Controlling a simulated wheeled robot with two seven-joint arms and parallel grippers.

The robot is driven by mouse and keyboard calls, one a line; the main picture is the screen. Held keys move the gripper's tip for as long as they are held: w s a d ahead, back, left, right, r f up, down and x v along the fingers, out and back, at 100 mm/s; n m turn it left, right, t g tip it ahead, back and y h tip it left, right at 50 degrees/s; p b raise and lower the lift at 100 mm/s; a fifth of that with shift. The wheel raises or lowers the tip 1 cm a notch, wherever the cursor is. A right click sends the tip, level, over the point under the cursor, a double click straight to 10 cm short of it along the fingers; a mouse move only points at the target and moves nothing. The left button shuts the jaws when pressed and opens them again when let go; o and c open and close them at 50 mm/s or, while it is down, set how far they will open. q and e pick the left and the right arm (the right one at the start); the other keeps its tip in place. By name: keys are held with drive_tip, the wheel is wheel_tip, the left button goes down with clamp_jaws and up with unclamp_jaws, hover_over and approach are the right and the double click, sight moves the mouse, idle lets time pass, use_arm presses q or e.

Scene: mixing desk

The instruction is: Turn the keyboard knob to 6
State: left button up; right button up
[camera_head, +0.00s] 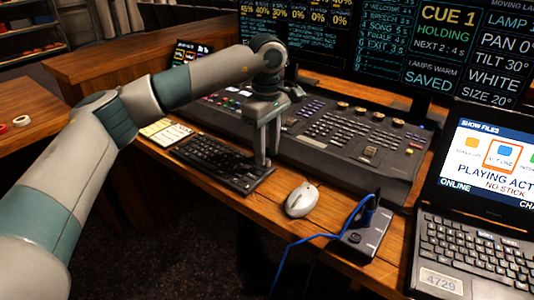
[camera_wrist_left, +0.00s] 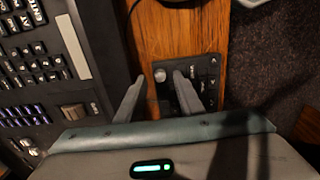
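The black keyboard (camera_head: 212,162) lies on the wooden desk in front of the mixing console, and its right end shows in the left wrist view (camera_wrist_left: 212,68). A small light-grey round knob (camera_wrist_left: 160,75) sits at that end; any numbers around it are too small to read. My left gripper (camera_head: 262,163) points down over the right end of the keyboard. In the left wrist view its two fingers (camera_wrist_left: 160,77) are apart, with the knob showing between their tips. I cannot tell whether they touch it. In the head view the fingers hide the knob. My right gripper is not in view.
The mixing console (camera_head: 345,140) stands close behind the keyboard. A white mouse (camera_head: 301,199) lies to its right, then a small black box (camera_head: 362,240) with a blue cable and a laptop (camera_head: 470,255). Yellow and white cards (camera_head: 165,131) lie to its left.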

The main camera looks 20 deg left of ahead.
sight(267, 161)
use_arm(q)
wheel_tip(267, 161, up, 16)
idle(0.5)
drive_tip(key=shift+s+f, duration=0.1)
drive_tip(key=shift+f, duration=0.05)
